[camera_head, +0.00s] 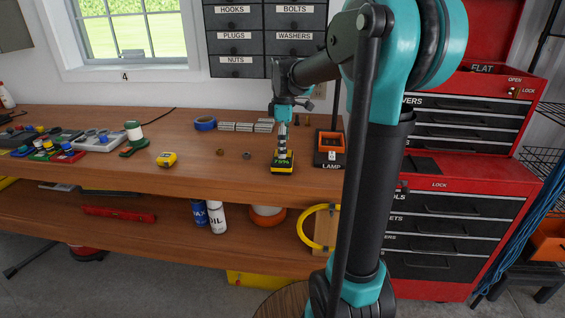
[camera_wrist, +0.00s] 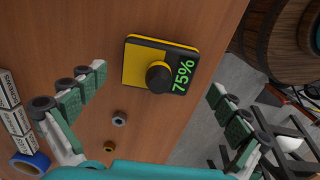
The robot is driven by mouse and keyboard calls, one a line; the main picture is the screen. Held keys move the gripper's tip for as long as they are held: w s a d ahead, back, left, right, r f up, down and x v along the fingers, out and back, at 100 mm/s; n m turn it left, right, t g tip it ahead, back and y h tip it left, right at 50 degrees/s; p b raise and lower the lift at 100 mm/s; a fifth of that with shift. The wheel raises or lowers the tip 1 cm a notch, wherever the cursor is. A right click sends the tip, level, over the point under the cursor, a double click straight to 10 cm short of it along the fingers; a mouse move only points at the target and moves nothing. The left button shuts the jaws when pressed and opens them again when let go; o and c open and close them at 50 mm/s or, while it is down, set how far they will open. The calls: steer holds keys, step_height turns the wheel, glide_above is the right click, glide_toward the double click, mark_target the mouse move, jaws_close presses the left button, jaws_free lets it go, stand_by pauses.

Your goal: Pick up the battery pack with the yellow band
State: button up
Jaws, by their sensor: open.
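The battery pack (camera_head: 282,168) stands near the front edge of the wooden bench, below my gripper (camera_head: 283,138). In the wrist view the battery pack (camera_wrist: 138,66) shows a yellow face with a black frame, a round black knob and a green "75%" readout. My gripper (camera_wrist: 158,82) is open, with its green-padded fingers to the left and right of the pack. No finger visibly touches it. In the head view the fingers overlap the pack's upper part, so the exact height gap is hard to tell.
Two small nuts (camera_wrist: 119,118) lie near the pack. A blue tape roll (camera_head: 205,124) and grey blocks (camera_head: 245,127) sit behind. An orange-and-black lamp box (camera_head: 330,148) stands close right. A yellow tape measure (camera_head: 167,159) lies left. The bench edge (camera_head: 235,196) is close in front.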

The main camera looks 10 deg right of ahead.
mark_target(278, 167)
step_height(278, 167, down, 4)
steer(key=shift+a+f, duration=0.1)
steer(key=shift+f, duration=0.15)
steer(key=c, duration=1.3)
steer(key=shift+c, duration=0.2)
steer(key=shift+r, duration=0.1)
